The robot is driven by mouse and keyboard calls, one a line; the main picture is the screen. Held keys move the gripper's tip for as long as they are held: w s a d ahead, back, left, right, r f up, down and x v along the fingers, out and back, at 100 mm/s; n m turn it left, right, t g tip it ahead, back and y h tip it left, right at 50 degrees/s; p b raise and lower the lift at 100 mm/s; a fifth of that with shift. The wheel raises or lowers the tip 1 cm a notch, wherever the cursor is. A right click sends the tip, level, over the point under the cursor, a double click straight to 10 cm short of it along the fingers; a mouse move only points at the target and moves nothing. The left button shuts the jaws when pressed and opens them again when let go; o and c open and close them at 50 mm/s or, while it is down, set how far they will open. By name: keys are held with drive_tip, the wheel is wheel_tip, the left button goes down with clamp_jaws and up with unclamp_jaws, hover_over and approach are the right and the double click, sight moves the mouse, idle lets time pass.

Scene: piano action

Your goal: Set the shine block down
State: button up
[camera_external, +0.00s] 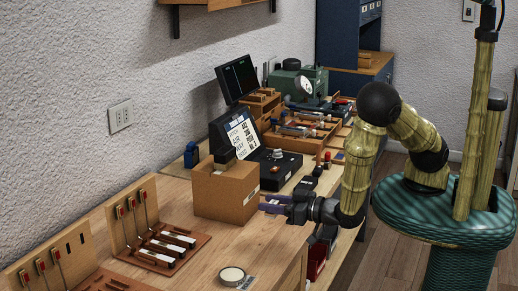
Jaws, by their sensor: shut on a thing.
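My gripper (272,203) is above the wooden workbench (222,243), just right of the brown cardboard box (226,191), with its purplish fingers pointing left. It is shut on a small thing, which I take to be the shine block. The block is too small and too hidden between the fingers to make out its shape or colour. I cannot tell whether it touches the bench or the box.
A round white-topped tin (232,276) lies at the bench front. Wooden stands with red-tipped parts (155,240) are at left. Behind the box are a sign (240,140), a black scale-like device (279,168) and a monitor (237,78). Bare bench lies between box and tin.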

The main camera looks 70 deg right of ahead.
sight(272, 239)
drive_tip(key=shift+f, duration=1.65)
drive_tip(key=shift+f, duration=2.1)
drive_tip(key=shift+f, duration=0.15)
drive_tip(key=o, duration=1)
drive_tip(key=shift+c, duration=0.2)
